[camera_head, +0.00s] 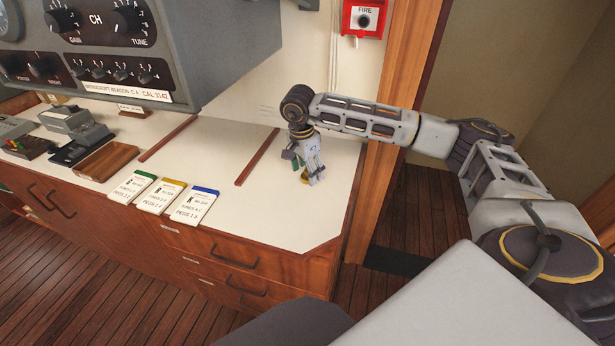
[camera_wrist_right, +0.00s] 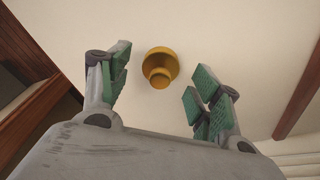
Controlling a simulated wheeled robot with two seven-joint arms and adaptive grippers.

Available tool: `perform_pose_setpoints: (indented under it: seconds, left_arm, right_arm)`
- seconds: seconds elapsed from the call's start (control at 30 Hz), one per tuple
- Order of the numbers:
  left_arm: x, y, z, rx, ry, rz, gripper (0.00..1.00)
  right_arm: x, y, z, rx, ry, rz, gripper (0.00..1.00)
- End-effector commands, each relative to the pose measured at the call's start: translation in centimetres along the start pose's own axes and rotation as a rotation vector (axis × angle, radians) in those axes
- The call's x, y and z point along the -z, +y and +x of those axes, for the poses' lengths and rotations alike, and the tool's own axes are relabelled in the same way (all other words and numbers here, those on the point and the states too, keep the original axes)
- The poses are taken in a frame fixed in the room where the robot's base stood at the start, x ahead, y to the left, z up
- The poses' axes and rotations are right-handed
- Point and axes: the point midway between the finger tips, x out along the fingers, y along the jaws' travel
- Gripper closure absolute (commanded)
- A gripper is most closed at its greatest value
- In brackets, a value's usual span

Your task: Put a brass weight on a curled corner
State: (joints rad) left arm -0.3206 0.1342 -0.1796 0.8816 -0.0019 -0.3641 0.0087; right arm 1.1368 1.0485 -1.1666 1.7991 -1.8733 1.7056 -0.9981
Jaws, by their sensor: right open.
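My right gripper (camera_head: 305,172) is low over the right part of the pale worktop (camera_head: 270,215), pointing down. In the right wrist view its green-padded fingers (camera_wrist_right: 160,90) are spread apart with nothing between the pads touching them. A round brass weight (camera_wrist_right: 161,66) with a knob stands on the pale surface, in the gap between the fingertips. It is apart from both fingers. In the head view the gripper mostly hides the weight. I cannot make out a curled corner in either view. My left gripper is not in view.
Three cards with green (camera_head: 134,191), yellow (camera_head: 161,196) and blue (camera_head: 195,205) tops lie along the front edge. A wooden strip (camera_head: 256,157) crosses the worktop left of the gripper. A grey radio unit (camera_head: 190,45) overhangs the back left. A wooden post (camera_head: 385,130) stands at right.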

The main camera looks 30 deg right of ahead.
Motion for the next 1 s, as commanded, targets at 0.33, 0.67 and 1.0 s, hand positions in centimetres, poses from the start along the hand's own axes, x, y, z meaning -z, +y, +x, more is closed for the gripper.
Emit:
perform_pose_setpoints:
  seconds: [0.33,0.67,1.0]
  left_arm:
    - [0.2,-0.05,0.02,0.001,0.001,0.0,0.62]
    - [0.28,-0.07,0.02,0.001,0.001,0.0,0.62]
    - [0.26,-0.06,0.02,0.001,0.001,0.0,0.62]
  right_arm:
    - [0.03,0.02,0.97,0.0,0.001,0.0,0.36]
    - [0.02,0.01,0.94,0.0,0.0,0.0,0.44]
    - [0.02,0.02,0.93,0.0,0.0,0.0,0.88]
